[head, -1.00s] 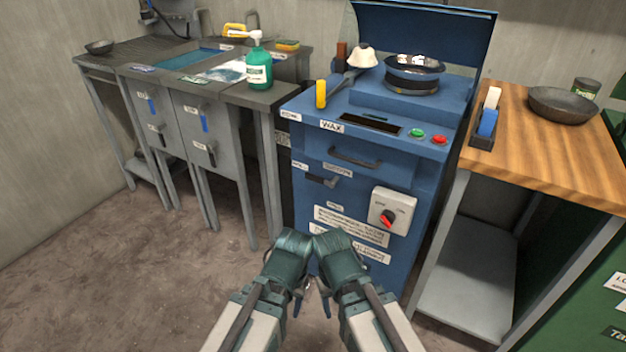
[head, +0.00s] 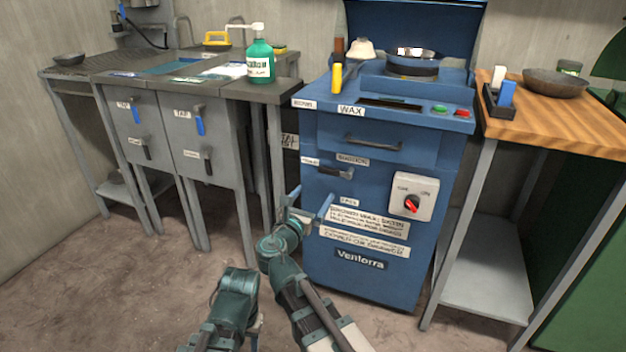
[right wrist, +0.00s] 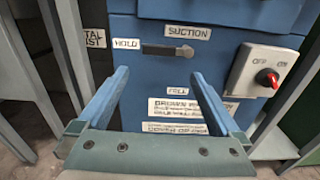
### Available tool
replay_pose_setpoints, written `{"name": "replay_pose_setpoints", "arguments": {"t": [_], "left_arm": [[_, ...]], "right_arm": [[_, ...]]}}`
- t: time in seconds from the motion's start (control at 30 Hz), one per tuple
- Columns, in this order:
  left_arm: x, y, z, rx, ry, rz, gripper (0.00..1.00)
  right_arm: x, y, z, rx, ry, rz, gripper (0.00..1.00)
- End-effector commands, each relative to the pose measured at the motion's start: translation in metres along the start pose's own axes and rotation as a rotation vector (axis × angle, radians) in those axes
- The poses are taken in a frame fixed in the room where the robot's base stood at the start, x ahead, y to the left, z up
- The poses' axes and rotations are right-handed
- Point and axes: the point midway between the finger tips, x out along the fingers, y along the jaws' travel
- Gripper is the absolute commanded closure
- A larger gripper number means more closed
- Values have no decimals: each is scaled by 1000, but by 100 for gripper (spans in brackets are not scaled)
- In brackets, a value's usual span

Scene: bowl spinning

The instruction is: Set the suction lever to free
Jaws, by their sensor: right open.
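The suction lever (head: 328,170) is a dark handle on the front of the blue wax machine (head: 380,290). In the right wrist view the lever (right wrist: 167,50) lies level, with its end to the left beside the HOLD label (right wrist: 127,43). The SUCTION label (right wrist: 187,32) is above it and the FREE label (right wrist: 178,91) below it. My right gripper (head: 311,203) is open and empty, low in front of the panel. In the right wrist view its blue fingers (right wrist: 157,75) stand apart, below the lever, not touching it. My left arm shows at the bottom; its jaws cannot be made out.
A switch box with a red knob (head: 411,204) sits right of the lever. A drawer handle (head: 373,142) is above. Grey sink cabinets (head: 190,130) stand left, a wooden-topped bench (head: 560,125) right. The floor in front of the cabinets is clear.

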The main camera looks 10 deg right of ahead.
Motion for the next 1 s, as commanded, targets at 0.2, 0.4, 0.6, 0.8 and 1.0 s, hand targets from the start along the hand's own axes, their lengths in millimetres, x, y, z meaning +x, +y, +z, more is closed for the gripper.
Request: {"name": "replay_pose_setpoints", "arguments": {"t": [0.2, 0.4, 0.6, 0.8, 1.0], "left_arm": [[0, 0, 0, 0, 0, 0, 51], [0, 0, 0, 0, 0, 0, 51], [0, 0, 0, 0, 0, 0, 51], [0, 0, 0, 0, 0, 0, 51], [0, 0, 0, 0, 0, 0, 51]], "right_arm": [[4, 2, 2, -23, -11, 4, 0], [32, 2, 2, -21, -10, 0, 0], [75, 3, 2, -19, -9, 0, 0], [110, 2, 3, -19, -9, 1, 0], [132, 2, 3, -18, -9, 3, 0]]}}
